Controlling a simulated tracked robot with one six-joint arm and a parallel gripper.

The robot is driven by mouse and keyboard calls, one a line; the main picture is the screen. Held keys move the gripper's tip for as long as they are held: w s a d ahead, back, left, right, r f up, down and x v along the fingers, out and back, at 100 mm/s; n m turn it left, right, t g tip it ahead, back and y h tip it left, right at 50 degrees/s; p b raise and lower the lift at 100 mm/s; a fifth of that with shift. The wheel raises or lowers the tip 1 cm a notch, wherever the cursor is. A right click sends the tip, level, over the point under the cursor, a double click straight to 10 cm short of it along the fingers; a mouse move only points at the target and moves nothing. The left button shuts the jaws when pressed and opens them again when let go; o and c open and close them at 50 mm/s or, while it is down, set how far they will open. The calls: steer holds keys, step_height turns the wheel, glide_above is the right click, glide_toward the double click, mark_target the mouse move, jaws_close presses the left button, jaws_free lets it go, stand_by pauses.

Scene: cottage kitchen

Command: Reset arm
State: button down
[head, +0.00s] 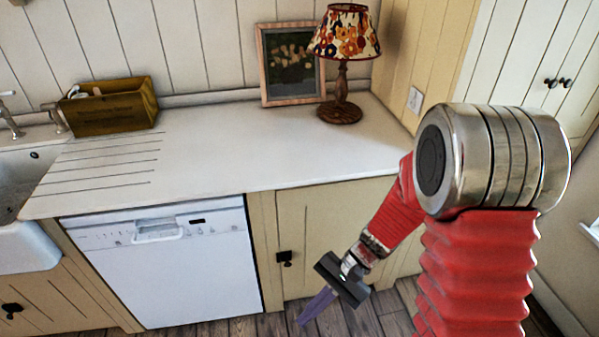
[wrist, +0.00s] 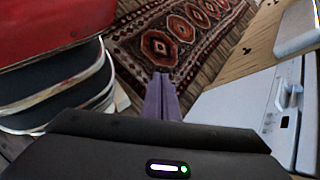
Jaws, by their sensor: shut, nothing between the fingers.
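My gripper (head: 316,307) hangs low in front of the cream cupboard, to the right of the dishwasher, pointing down and to the left. Its purple fingers are shut with nothing between them. In the wrist view the shut fingers (wrist: 162,97) point toward a patterned rug on the floor. My red-sleeved arm takes up the right side of the head view, bent with its silver joint high.
The white counter (head: 240,150) holds a wooden box (head: 110,108), a framed picture (head: 291,65) and a lamp (head: 345,45). The white dishwasher (head: 165,265) sits below it, with the sink (head: 15,190) at left. The rug (wrist: 180,30) lies on the wooden floor.

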steer(key=s+d+r+n+t+h, duration=0.2)
steer(key=d+r, duration=0.5)
steer(key=r, duration=0.5)
steer(key=s+d+r+n+t+h, duration=0.1)
steer(key=d+r+n+t+h, duration=0.4)
steer(key=r, duration=0.8)
steer(key=d+t+h, duration=0.1)
steer(key=t, duration=0.2)
steer(key=shift+s+d, duration=0.35)
steer(key=c, duration=2.5)
jaws_free()
